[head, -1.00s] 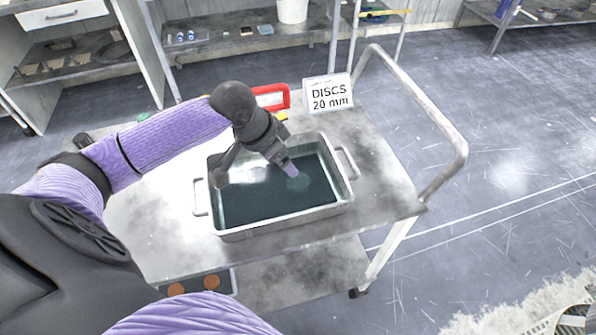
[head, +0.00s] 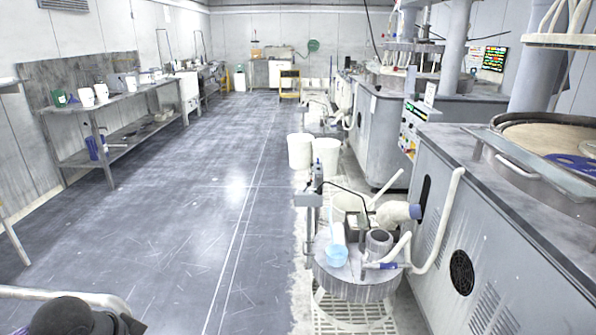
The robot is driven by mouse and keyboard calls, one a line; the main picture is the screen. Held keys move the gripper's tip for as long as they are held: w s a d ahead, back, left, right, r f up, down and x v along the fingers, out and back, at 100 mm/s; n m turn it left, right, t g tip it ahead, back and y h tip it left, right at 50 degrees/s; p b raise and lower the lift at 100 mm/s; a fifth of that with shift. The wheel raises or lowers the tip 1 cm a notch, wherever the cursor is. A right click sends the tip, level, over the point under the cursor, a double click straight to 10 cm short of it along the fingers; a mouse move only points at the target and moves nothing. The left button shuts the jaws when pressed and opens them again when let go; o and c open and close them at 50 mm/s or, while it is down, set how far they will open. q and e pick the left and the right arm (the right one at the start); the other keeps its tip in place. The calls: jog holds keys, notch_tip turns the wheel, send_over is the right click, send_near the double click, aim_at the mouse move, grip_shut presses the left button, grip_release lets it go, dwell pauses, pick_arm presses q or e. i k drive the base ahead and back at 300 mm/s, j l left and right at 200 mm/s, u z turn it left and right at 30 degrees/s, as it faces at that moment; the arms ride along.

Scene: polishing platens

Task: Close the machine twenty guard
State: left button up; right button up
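A large grey machine (head: 480,260) fills the right side of the head view. On its top is a round tan platen (head: 545,137) with a blue ring-like piece (head: 572,163) on it. A flat, see-through panel in a metal frame (head: 530,158), which looks like a guard, lies along the platen's near side. I cannot read a machine number. At the bottom left, a dark joint of my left arm shows beside a pale rail. Its fingers are outside the picture. My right gripper is not in view.
A round stand (head: 355,285) with bottles and cups is in front of the machine. White buckets (head: 300,151) stand behind it. More machines (head: 385,135) line the right side. A bench (head: 115,105) is along the left wall. The floor (head: 215,210) between is clear.

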aim_at(570, 184)
jog(key=z, duration=1.1)
